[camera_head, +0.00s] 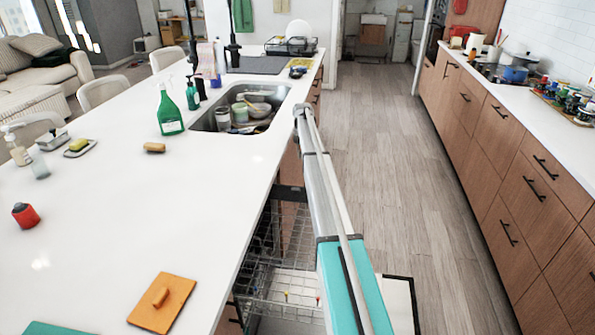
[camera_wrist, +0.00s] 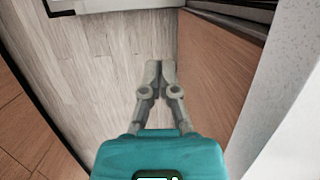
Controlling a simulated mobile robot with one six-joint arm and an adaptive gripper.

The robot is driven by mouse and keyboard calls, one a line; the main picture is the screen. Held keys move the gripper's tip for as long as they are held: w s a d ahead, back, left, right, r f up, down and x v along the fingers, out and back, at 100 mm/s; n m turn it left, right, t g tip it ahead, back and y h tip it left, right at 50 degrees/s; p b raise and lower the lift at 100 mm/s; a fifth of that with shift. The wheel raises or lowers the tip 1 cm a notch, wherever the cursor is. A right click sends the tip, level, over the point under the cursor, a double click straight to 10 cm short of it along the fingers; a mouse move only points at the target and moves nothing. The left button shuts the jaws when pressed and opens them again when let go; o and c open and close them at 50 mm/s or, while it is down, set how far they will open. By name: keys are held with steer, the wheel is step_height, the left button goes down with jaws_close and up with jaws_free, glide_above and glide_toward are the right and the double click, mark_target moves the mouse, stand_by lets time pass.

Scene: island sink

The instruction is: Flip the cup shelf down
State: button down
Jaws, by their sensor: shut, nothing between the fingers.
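My gripper (camera_wrist: 160,66) is shut and empty in the wrist view, its two fingertips together over the wood floor. In the head view my arm reaches along the right side of the island and hides part of the open dishwasher; my gripper cannot be made out there. The dishwasher's wire racks (camera_head: 283,281) show left of my arm below the counter edge. The upper wire part (camera_head: 297,232) stands steeply behind. I cannot single out the cup shelf in either view. The open dishwasher door (camera_head: 398,296) shows in part right of my arm.
The white island counter (camera_head: 110,210) carries a green spray bottle (camera_head: 168,112), a red bottle (camera_head: 26,215) and a board (camera_head: 162,302). The sink (camera_head: 240,106) holds dishes. A wooden panel (camera_wrist: 222,75) stands close right of my fingers. The aisle floor (camera_head: 385,190) is free.

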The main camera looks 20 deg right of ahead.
steer(key=b, duration=1)
glide_toward(291, 195)
steer(key=shift+w+d+f, duration=1)
steer(key=shift+d+f, duration=0.95)
steer(key=shift+d, duration=0.3)
steer(key=shift+s+a, duration=0.6)
steer(key=shift+s, duration=0.25)
steer(key=shift+s+a, duration=0.6)
steer(key=shift+s, duration=0.25)
steer(key=shift+a+p, duration=0.2)
steer(key=shift+p, duration=0.1)
